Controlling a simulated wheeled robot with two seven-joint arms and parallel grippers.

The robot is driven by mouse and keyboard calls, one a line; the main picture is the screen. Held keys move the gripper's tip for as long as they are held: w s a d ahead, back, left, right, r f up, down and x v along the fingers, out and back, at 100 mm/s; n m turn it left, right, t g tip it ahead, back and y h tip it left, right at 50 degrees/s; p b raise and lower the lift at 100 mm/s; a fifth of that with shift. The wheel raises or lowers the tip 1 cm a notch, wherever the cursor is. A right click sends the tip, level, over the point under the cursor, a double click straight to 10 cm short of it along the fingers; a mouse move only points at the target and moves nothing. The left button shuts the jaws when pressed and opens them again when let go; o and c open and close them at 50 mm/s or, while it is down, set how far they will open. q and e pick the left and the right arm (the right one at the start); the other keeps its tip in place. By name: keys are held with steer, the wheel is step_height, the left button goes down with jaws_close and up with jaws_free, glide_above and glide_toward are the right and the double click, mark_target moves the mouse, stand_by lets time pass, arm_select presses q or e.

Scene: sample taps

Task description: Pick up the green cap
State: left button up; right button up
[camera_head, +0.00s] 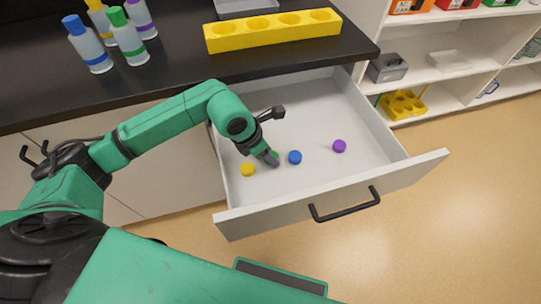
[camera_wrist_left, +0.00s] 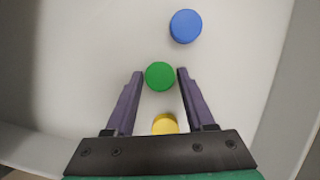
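The green cap (camera_wrist_left: 160,76) lies in the open drawer. In the left wrist view it shows between the two fingertips of my left gripper (camera_wrist_left: 160,72), with a small gap on each side. The fingers are apart and hold nothing. In the head view my left gripper (camera_head: 270,158) points down into the drawer and covers most of the green cap (camera_head: 275,154). I cannot tell how high the fingertips are above the drawer floor. My right gripper is not in view.
In the drawer (camera_head: 400,175), a blue cap (camera_head: 295,157) and a yellow cap (camera_head: 247,169) lie near the gripper, with a purple cap (camera_head: 339,146) farther right. Capped bottles (camera_head: 92,48) and a yellow rack (camera_head: 273,31) stand on the dark counter. Shelves (camera_head: 440,72) stand at right.

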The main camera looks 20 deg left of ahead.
arm_select(q)
jaws_close()
